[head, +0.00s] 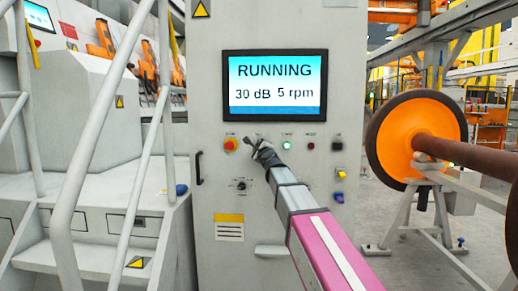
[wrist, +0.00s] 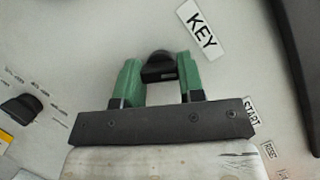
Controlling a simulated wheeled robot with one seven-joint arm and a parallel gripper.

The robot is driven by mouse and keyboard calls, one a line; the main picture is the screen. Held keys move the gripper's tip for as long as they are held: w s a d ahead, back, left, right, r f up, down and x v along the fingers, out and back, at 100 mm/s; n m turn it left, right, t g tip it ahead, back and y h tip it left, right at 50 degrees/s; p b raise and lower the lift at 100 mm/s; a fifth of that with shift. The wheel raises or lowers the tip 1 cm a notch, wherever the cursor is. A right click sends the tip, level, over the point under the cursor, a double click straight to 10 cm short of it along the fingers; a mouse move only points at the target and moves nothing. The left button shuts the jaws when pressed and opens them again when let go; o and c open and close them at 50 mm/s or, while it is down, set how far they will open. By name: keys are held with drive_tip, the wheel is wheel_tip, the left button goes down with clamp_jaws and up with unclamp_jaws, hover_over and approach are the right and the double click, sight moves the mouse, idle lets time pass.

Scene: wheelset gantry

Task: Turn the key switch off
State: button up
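The key switch (wrist: 160,68) is a black knob on the pale panel in the wrist view, beside a tilted "KEY" label (wrist: 202,30). In the head view my gripper (head: 264,153) is at the cabinet front below the screen and hides the key switch. The gripper is rolled relative to the label.
On the cabinet (head: 207,90) are a red emergency button (head: 230,144), a lit green button (head: 287,145), a selector knob (head: 241,185) and several controls at the right. Handrails (head: 92,130) stand left; an orange wheel (head: 408,137) on an axle stands right.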

drive_tip(key=shift+n, duration=0.6)
drive_tip(key=n+g, duration=0.1)
drive_tip(key=n, duration=0.1)
drive_tip(key=n+g, duration=0.1)
drive_tip(key=n, duration=0.2)
drive_tip(key=shift+r+g, duration=0.15)
drive_tip(key=shift+g, duration=0.15)
drive_tip(key=n, duration=0.2)
drive_tip(key=n+g+h, duration=0.1)
drive_tip(key=n, duration=0.1)
drive_tip(key=shift+n+g, duration=0.3)
drive_tip(key=shift+n, duration=0.1)
drive_tip(key=o, duration=0.9)
drive_tip(key=shift+o, duration=0.2)
drive_tip(key=v, duration=1)
drive_tip(key=shift+s+r, duration=0.2)
drive_tip(key=shift+s, duration=0.2)
